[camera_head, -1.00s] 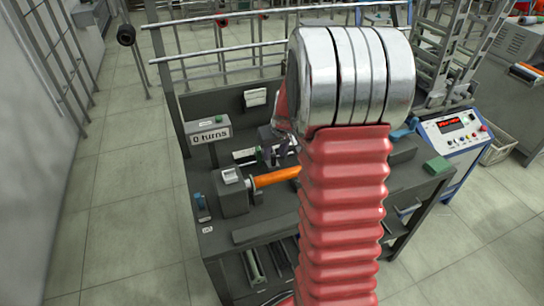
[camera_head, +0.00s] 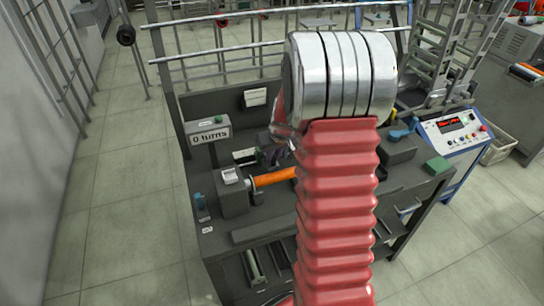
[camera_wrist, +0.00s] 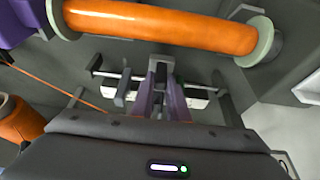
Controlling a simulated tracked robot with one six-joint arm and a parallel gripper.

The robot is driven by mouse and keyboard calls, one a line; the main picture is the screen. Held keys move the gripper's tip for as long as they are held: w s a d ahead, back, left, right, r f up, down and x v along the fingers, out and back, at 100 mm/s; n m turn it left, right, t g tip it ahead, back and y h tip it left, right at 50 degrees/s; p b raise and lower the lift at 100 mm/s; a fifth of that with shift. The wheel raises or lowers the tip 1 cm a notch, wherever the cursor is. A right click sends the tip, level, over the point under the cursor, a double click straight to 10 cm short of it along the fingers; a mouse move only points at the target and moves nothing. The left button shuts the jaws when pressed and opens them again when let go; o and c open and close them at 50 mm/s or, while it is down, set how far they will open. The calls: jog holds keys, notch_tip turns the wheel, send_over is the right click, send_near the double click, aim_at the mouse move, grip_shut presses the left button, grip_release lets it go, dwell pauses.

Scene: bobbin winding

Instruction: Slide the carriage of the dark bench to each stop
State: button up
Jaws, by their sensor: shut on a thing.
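The dark bench (camera_head: 215,240) stands in the middle of the head view, with an orange bobbin (camera_head: 273,178) on its winding head. The bobbin (camera_wrist: 165,27) also crosses the top of the wrist view. My gripper (camera_wrist: 160,88) is shut on the carriage (camera_wrist: 160,65), a small upright part on a thin guide rail (camera_wrist: 210,86). The fingers cover much of the carriage. In the head view my arm hides most of the gripper and carriage. The stops cannot be told apart clearly.
A counter box (camera_head: 208,134) reading "0 turns" stands at the bench's back left. An orange spool (camera_wrist: 18,120) with thread leading from it is at the wrist view's left.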

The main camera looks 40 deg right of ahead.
grip_shut()
jog(key=shift+a, duration=0.15)
jog(key=shift+w+a, duration=0.2)
jog(key=shift+a, duration=0.25)
jog(key=o, duration=0.6)
grip_release()
jog(key=shift+o, duration=0.2)
jog(key=shift+s+r, duration=0.1)
jog(key=v, duration=1.3)
jog(key=shift+r, duration=0.2)
jog(key=shift+s, duration=0.1)
